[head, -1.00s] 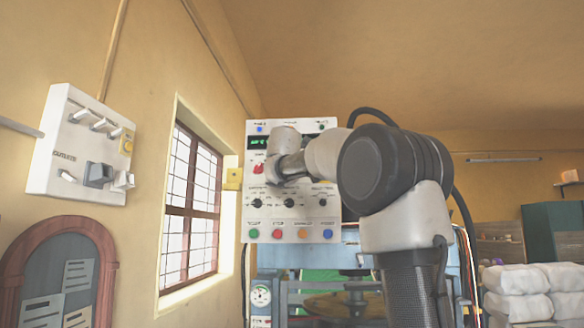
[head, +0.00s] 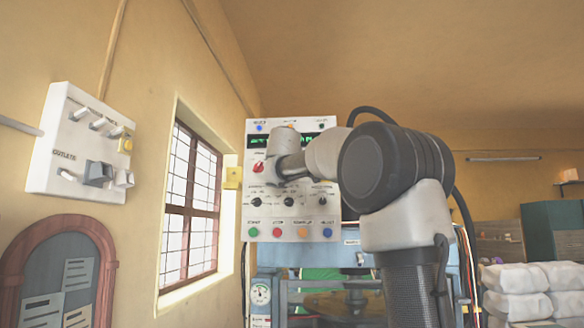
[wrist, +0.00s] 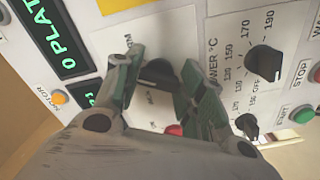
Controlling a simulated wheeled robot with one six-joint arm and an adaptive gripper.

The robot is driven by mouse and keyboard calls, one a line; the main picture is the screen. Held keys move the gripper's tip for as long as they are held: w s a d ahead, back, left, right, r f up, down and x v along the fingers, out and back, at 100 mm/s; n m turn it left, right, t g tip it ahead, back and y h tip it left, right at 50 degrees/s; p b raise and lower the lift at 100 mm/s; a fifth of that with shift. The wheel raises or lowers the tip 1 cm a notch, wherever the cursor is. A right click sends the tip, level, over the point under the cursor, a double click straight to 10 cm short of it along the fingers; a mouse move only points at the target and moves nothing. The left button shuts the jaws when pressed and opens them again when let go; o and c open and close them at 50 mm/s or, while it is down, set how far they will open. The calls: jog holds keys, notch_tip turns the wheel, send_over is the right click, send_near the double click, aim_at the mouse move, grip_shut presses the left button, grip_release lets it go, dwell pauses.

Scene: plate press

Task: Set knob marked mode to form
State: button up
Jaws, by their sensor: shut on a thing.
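A dark knob (wrist: 157,73) on the white control panel (wrist: 222,15) sits between the fingers of my gripper (wrist: 162,78) in the wrist view. The fingers are shut on it from both sides. Part of a label ending in "M" shows beside it, with another small label near the fingers; the fingers cover the rest, so I cannot read the knob's name or exact setting. In the head view the panel (head: 247,218) hangs ahead, and my wrist hides the knob and the fingertips.
A black temperature knob (wrist: 265,62) and a smaller black knob (wrist: 247,124) sit beside the gripped one. A green display (wrist: 48,35) is close by. A window (head: 190,210) is to the left.

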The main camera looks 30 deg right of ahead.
jog(key=m, duration=0.4)
jog(key=shift+f+m, duration=0.25)
jog(key=shift+m, duration=0.15)
dwell(0.4)
jog(key=o, duration=1)
jog(key=shift+r, duration=0.1)
jog(key=v, duration=1.2)
jog(key=shift+w, duration=0.1)
